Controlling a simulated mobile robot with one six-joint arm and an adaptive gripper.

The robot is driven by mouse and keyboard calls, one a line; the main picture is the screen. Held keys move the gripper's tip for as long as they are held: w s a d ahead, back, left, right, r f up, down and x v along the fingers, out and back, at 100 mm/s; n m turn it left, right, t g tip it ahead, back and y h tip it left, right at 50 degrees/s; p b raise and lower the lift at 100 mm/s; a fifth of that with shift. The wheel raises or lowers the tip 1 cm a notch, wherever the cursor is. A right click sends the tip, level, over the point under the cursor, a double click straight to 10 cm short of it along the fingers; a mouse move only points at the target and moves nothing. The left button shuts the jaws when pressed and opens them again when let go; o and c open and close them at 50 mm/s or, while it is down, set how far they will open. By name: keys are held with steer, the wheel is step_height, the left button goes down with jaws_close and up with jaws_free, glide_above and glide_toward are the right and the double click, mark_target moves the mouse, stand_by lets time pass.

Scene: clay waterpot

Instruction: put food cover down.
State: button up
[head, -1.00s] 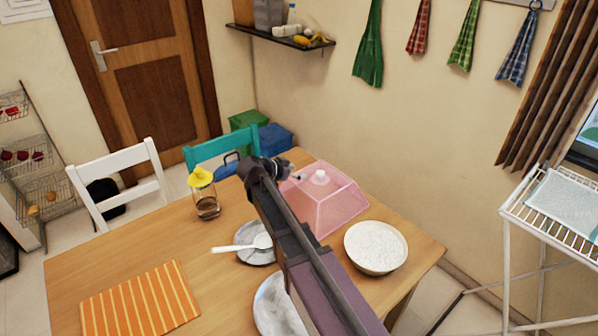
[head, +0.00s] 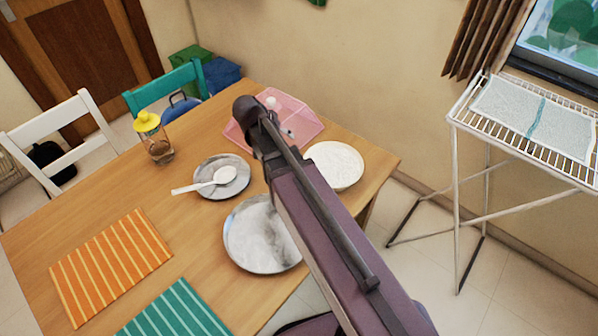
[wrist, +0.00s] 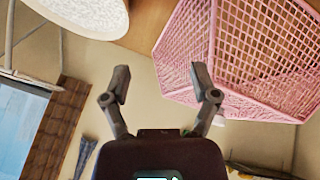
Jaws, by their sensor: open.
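The food cover (head: 307,118) is a pink mesh dome with flat sloping sides and a pale round knob (head: 271,102) on top. In the head view it sits at the far end of the wooden table, partly hidden behind my arm. It also shows at the upper right of the wrist view (wrist: 245,55). My gripper (head: 288,132) appears in front of the cover in the head view. In the wrist view my gripper (wrist: 160,78) has its two fingers spread with nothing between them. The right finger overlaps the cover's edge in the picture; I cannot tell whether they touch.
Metal plates (head: 262,235) (head: 207,168), a white spoon (head: 221,176) and a yellow-topped jar (head: 153,140) are on the table (head: 100,190). An orange striped mat (head: 110,265) lies at left. A wire rack (head: 540,125) stands at right.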

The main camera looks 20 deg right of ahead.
steer(key=s+d+f+n+g+y, duration=0.2)
steer(key=s+n+y, duration=0.4)
steer(key=s, duration=0.7)
steer(key=shift+s+f+g, duration=0.3)
steer(key=shift+f, duration=0.25)
